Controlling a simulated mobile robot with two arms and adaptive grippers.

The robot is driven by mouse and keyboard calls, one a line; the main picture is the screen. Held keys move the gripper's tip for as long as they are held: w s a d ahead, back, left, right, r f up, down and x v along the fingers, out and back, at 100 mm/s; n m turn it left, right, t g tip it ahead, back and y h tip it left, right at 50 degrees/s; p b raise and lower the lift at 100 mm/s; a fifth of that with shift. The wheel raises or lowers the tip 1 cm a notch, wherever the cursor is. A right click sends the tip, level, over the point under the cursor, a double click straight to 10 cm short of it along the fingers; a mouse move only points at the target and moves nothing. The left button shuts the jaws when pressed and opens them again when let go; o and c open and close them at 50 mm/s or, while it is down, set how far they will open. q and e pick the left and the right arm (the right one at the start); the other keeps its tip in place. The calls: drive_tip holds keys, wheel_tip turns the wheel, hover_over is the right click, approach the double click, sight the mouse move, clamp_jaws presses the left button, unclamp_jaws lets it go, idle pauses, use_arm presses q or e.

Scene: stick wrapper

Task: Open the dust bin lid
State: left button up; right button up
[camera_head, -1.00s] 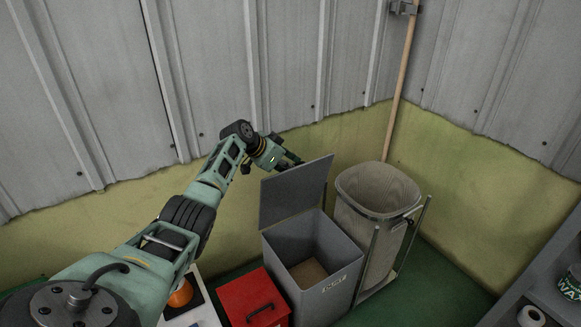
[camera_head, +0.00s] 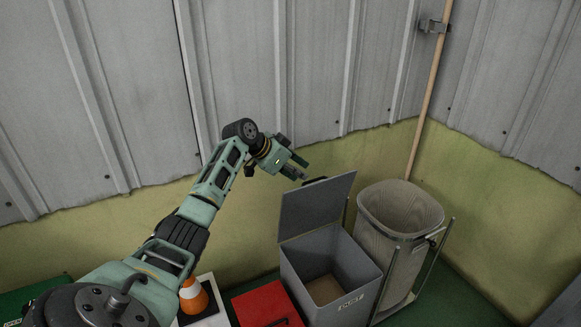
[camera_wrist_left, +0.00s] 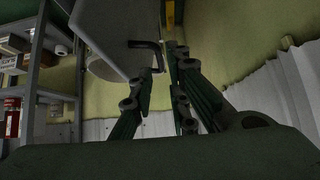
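The grey dust bin (camera_head: 352,287) stands on the floor with its lid (camera_head: 315,212) raised, leaning back a little, and its inside showing. The lid's dark handle (camera_head: 316,180) just shows above its top edge. In the left wrist view the lid (camera_wrist_left: 118,35) and its black handle (camera_wrist_left: 150,46) are ahead of the fingers. My left gripper (camera_head: 297,168) is just above and behind the lid's top left corner, apart from it in the head view. Its fingers are spread in the wrist view (camera_wrist_left: 160,95), with nothing between them. My right gripper is not in view.
A beige bin (camera_head: 400,215) in a metal frame stands right of the dust bin. The wall is close behind. A wooden pole (camera_head: 428,100) leans there. The wrist view shows a shelf (camera_wrist_left: 35,80).

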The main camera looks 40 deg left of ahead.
use_arm(q)
drive_tip(key=shift+v, duration=2.1)
